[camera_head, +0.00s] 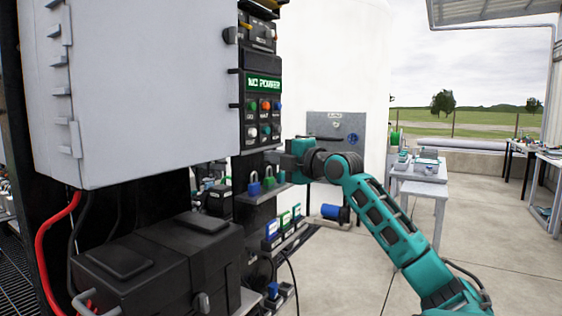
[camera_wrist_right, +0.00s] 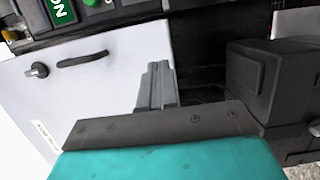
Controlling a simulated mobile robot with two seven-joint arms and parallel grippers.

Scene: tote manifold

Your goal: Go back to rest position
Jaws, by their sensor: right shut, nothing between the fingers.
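My right arm comes in from the lower right in the head view. Its gripper (camera_head: 273,157) is in front of the dark rack, just below the control box (camera_head: 262,100) with the green lit sign and coloured buttons. In the right wrist view the grey fingers (camera_wrist_right: 157,75) are together with nothing between them. They show against the pale cabinet door (camera_wrist_right: 95,85). From the head view I cannot tell whether the fingertips touch the rack. My left gripper is not in view.
A large grey cabinet (camera_head: 125,85) stands at the left, above a black box (camera_head: 165,262). A side table (camera_head: 420,188) stands behind my arm.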

